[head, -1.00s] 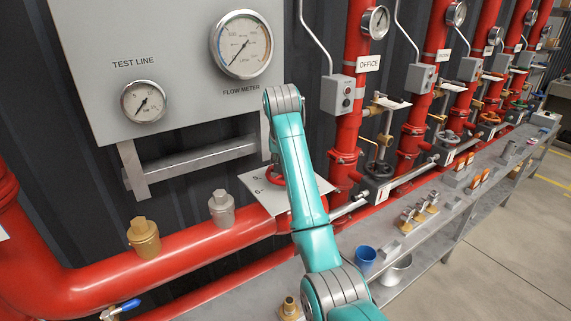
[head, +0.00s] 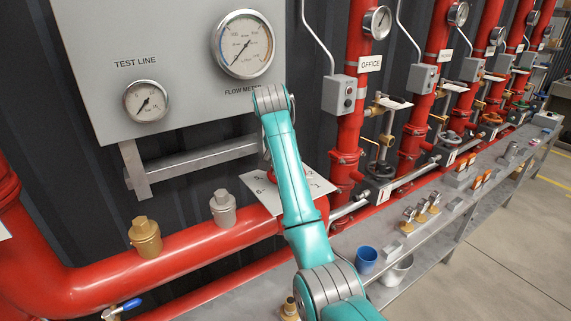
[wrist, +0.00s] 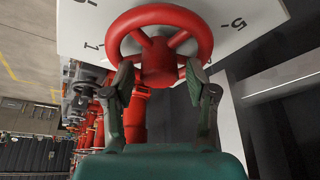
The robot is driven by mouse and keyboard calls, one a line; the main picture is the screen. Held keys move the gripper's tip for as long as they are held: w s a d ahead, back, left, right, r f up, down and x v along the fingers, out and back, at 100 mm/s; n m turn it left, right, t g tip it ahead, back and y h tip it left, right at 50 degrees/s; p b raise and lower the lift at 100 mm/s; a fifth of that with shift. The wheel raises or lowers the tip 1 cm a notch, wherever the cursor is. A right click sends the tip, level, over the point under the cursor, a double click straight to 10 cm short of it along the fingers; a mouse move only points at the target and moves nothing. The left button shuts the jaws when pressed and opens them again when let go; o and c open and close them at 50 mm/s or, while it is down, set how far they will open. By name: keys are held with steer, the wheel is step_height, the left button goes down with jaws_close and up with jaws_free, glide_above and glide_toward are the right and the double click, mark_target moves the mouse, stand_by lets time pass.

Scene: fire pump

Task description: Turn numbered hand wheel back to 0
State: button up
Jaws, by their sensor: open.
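The red hand wheel (wrist: 158,62) fills the top middle of the wrist view, in front of a white number plate (wrist: 245,28). The digits 1 and 5 show on the plate. In the head view the number plate (head: 318,187) shows beside my arm, which hides most of the wheel. My gripper (wrist: 158,78) is open in the wrist view, one finger on each side of the wheel's lower part. The fingertips overlap the wheel's rim in the picture; I cannot tell whether they touch it. No pointer on the wheel is clearly visible.
A grey panel with the flow meter (head: 243,44) and the test line gauge (head: 147,101) is above left. A red pipe (head: 185,240) with brass and silver plugs runs below. A bench (head: 425,232) with a blue cup (head: 366,260) stands right.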

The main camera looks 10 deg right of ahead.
steer(key=n, duration=0.1)
steer(key=n+y, duration=0.1)
steer(key=n, duration=0.1)
steer(key=shift+d+n+t, duration=0.2)
steer(key=shift+n+t, duration=0.1)
steer(key=shift+t, duration=0.1)
steer(key=n+y, duration=0.1)
steer(key=n, duration=0.3)
steer(key=shift+y, duration=0.4)
steer(key=n+y, duration=0.1)
steer(key=n, duration=0.2)
steer(key=shift+d, duration=0.2)
steer(key=n+y, duration=0.1)
steer(key=n, duration=0.1)
steer(key=n+g+y, duration=0.1)
steer(key=n, duration=0.2)
jaws_close()
steer(key=m, duration=0.2)
steer(key=m+t+h, duration=0.1)
steer(key=m, duration=0.1)
steer(key=shift+a+h, duration=0.2)
steer(key=shift+h, duration=0.1)
steer(key=m+h, duration=0.1)
steer(key=m, duration=0.3)
steer(key=shift+h, duration=0.3)
